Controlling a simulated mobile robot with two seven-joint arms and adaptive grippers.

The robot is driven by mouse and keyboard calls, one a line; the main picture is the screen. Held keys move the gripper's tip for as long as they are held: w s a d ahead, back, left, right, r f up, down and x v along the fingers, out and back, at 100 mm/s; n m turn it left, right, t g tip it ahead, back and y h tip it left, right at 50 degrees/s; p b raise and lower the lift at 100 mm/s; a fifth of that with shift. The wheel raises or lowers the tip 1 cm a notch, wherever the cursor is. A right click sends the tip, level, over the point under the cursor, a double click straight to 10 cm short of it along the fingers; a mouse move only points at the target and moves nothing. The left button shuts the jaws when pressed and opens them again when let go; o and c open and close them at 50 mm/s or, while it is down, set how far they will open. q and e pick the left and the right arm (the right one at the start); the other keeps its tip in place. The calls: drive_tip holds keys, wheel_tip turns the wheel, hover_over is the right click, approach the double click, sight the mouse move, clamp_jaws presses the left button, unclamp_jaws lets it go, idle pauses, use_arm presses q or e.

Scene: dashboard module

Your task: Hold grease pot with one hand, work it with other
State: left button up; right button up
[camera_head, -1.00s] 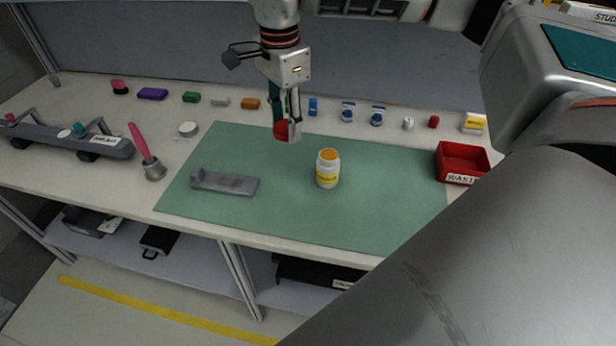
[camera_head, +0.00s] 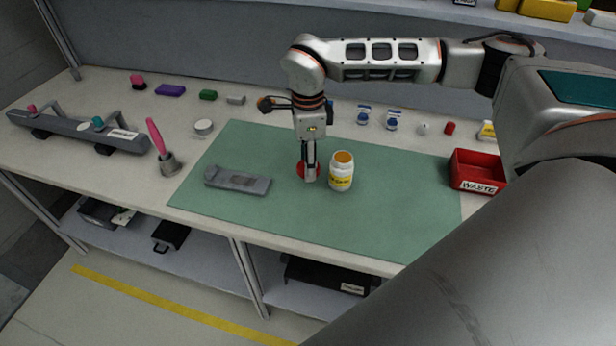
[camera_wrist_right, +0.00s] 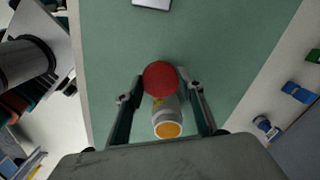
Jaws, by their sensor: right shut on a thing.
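The grease pot (camera_head: 341,176) is a white jar with a yellow label, upright on the green mat (camera_head: 390,225). Its top is open and shows orange inside; the right wrist view shows it too (camera_wrist_right: 165,113). My right gripper (camera_head: 309,177) points down just left of the pot. It is shut on a round red lid (camera_wrist_right: 160,77), whose edge also shows in the head view (camera_head: 302,170). The lid is beside the pot, not on it. How high it is above the mat is hard to tell. My left gripper is not in view.
A grey plate-like part (camera_head: 238,180) lies on the mat's left. A red waste bin (camera_head: 476,171) stands at the right. A pink-handled brush in a holder (camera_head: 168,163) and a grey rail part (camera_head: 75,132) are at the left. Small items line the back. The mat's front is clear.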

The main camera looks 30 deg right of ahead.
sight(308, 186)
drive_tip(key=shift+f, duration=2.7)
drive_tip(key=shift+f, duration=0.2)
drive_tip(key=o, duration=1.2)
drive_tip(key=shift+o, duration=0.2)
drive_tip(key=shift+r, duration=0.1)
wheel_tip(308, 186, up, 12)
drive_tip(key=shift+r, duration=0.15)
drive_tip(key=shift+s, duration=0.1)
